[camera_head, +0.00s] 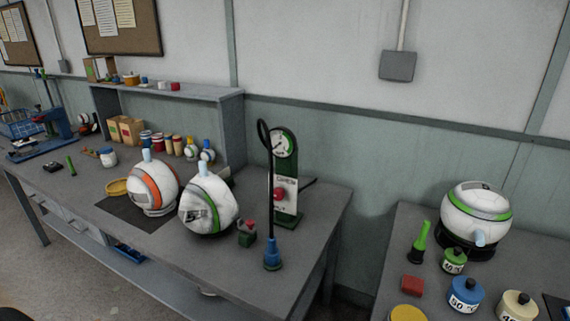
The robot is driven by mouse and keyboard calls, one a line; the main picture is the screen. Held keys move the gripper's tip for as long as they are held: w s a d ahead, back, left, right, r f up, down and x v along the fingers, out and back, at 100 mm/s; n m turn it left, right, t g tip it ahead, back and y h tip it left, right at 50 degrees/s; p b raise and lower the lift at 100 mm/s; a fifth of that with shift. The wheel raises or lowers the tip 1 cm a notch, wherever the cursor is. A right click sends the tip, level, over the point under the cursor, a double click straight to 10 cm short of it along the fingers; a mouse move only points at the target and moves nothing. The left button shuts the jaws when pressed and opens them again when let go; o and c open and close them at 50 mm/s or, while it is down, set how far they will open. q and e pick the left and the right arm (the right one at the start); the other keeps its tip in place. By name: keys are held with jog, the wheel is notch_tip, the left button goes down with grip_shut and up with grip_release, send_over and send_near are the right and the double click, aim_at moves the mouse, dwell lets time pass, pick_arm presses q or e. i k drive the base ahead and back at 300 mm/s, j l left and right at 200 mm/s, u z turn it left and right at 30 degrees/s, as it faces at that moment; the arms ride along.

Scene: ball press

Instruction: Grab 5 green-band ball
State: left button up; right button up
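A white ball with a green band (215,212) sits on the left workbench, tilted and a little misshapen, with a pale blue nozzle on top. Another white ball with a green band (470,208) rests on a dark round base on the right table, its pale blue nozzle pointing toward the front. A white ball with an orange band (150,192) stands just left of the first green-band ball, close to it or touching. Neither of my grippers shows in this view.
A pump with a blue base (272,254) and a green-backed gauge stand (287,208) stand right of the balls. A gap separates the tables. A shelf (170,94) stands behind.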

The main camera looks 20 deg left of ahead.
aim_at(208, 205)
jog(key=u, duration=1.25)
jog(key=i+j, duration=0.75)
jog(key=i+j+z, duration=0.15)
jog(key=j+z, duration=0.15)
jog(key=z, duration=1.35)
